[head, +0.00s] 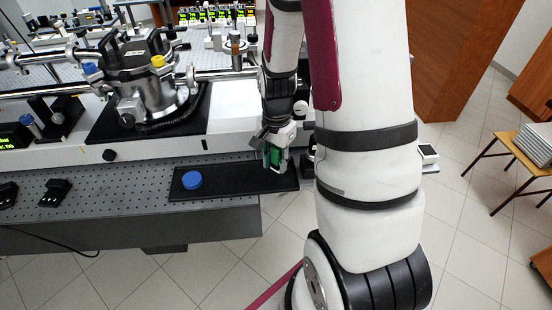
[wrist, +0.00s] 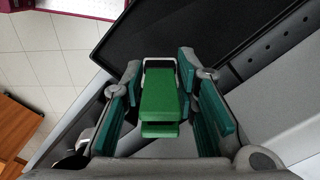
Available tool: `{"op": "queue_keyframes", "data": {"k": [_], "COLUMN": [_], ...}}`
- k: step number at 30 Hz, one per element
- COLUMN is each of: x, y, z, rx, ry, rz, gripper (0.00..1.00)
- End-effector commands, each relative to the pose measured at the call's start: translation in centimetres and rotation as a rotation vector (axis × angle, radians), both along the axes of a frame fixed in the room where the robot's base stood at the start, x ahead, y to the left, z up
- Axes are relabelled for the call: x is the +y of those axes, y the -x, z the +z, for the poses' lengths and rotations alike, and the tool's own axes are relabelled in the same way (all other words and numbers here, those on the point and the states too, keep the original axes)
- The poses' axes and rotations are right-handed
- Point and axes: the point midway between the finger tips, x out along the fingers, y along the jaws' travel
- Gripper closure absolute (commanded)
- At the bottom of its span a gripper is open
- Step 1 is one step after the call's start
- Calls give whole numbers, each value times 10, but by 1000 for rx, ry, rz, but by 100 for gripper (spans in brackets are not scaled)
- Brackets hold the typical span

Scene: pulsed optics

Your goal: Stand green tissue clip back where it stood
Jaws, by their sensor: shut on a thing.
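The green tissue clip (wrist: 160,98) is between the fingers of my gripper (wrist: 160,85) in the wrist view. My gripper is shut on it. In the head view the clip (head: 274,157) shows as a small green shape at the end of my gripper (head: 273,160), over the right end of a black mat (head: 230,187). The mat (wrist: 215,30) also fills the top of the wrist view. I cannot tell whether the clip touches the mat.
A blue round thing (head: 192,180) sits on the left part of the mat. A metal optics chamber (head: 145,75) stands on the raised bench behind. Two small black parts (head: 55,192) lie on the perforated table to the left. Tiled floor lies beyond the table's front edge.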

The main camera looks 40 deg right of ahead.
Motion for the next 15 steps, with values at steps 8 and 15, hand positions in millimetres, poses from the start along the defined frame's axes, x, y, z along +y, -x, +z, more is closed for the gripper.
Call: {"op": "queue_keyframes", "data": {"k": [8,15], "x": [0,0], "y": [0,-1], "z": [-5,-10], "rx": [0,-1], "ry": [0,1], "rz": [-1,-1], "gripper": [100,100]}}
